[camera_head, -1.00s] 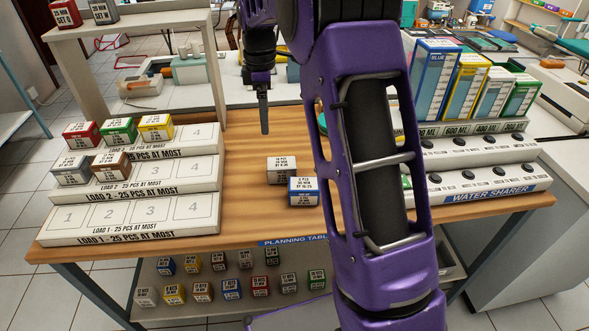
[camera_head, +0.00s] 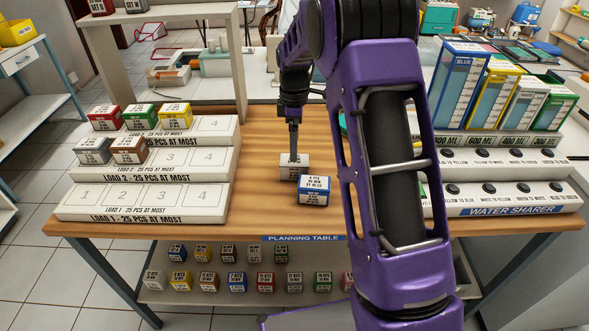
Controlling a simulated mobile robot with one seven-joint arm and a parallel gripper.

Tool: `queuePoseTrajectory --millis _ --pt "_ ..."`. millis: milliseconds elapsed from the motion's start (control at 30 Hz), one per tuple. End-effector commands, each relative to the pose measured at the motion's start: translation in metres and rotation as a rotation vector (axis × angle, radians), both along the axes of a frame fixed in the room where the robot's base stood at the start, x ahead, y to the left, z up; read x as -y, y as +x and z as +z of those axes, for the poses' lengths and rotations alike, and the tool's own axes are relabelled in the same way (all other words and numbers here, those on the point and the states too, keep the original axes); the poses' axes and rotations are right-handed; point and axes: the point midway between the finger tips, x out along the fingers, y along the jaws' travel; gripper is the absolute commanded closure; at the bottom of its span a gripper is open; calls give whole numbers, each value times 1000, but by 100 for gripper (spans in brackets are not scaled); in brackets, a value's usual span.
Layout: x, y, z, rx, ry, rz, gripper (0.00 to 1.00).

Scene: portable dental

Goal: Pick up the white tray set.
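A small white box with black print (camera_head: 289,174), which looks like the white tray set, stands on the wooden planning table, left of my forearm. My gripper (camera_head: 293,157) points straight down at it, with the fingertips at or just over its top face. The fingers show edge-on as one thin dark strip, so their opening and any hold on the box cannot be made out. The box appears to rest on the table. A blue-and-white box (camera_head: 314,189) stands close by, in front and to the right.
Stepped load racks (camera_head: 150,198) at the left hold red, green, yellow, grey and brown boxes. The water sharer (camera_head: 512,208) and tall colored containers (camera_head: 460,85) stand at the right. More small boxes sit on a lower shelf (camera_head: 310,294). Bare tabletop (camera_head: 255,190) lies left of the white box.

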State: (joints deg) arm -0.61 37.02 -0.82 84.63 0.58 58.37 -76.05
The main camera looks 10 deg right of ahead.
Motion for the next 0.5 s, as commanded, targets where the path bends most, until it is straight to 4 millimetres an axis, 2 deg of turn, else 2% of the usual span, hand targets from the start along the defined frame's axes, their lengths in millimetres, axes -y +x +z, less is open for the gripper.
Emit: queuePoseTrajectory --millis 100,367,500 --pt "0 0 -18 -2 0 0 0" --pt "0 -1 -32 -1 -1 -1 0" --pt "-1 -2 -52 -2 0 -1 0"
